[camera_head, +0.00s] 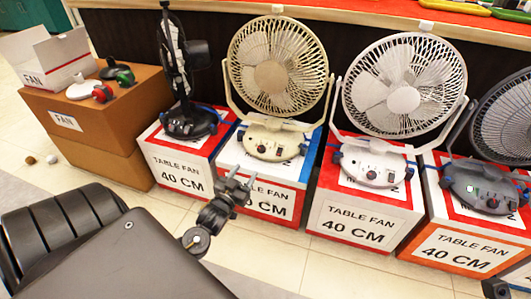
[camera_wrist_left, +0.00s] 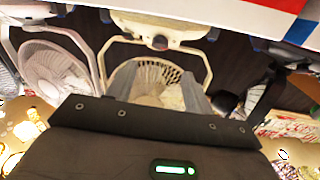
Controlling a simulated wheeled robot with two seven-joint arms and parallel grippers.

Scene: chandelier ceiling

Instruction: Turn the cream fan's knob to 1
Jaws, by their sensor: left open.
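My left gripper (camera_head: 238,186) is open and empty, in front of and below the fan base, apart from the knob.
A black fan (camera_head: 180,80) stands to the left, a white fan (camera_head: 404,85) and a dark grey fan (camera_head: 500,125) to the right, each on a table fan box. A brown box (camera_head: 100,110) with small items stands at far left. Tiled floor (camera_head: 330,275) lies clear in front.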

